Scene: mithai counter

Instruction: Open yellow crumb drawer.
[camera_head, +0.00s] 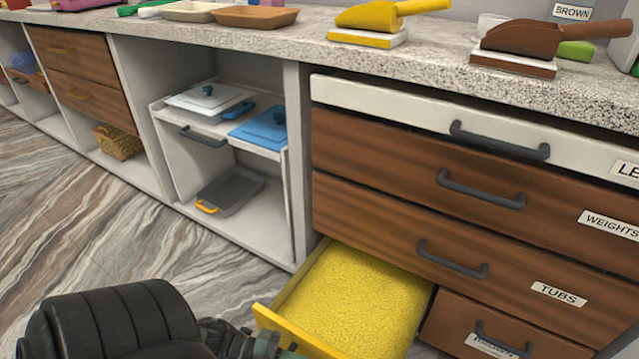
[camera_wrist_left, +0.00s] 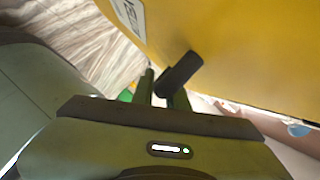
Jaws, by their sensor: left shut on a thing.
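The yellow crumb drawer (camera_head: 296,335) stands pulled out at the bottom of the counter in the head view. Its inside shows a yellow, grainy floor or filling. In the left wrist view its yellow front (camera_wrist_left: 245,50) fills the upper right, with a white label at the upper left and a dark bar handle (camera_wrist_left: 182,72). My left gripper (camera_wrist_left: 163,92) is shut on that handle. In the head view my left arm comes in at the bottom left, and the gripper (camera_head: 268,345) is partly hidden by the drawer front. My right gripper is in neither view.
Wooden drawers with dark handles, such as the TUBS drawer (camera_head: 450,240), are shut above and right of the open drawer. An open shelf bay (camera_head: 165,150) with lidded trays stands to the left. Scoops (camera_head: 385,16) rest on the countertop. The floor (camera_head: 90,210) at left is clear.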

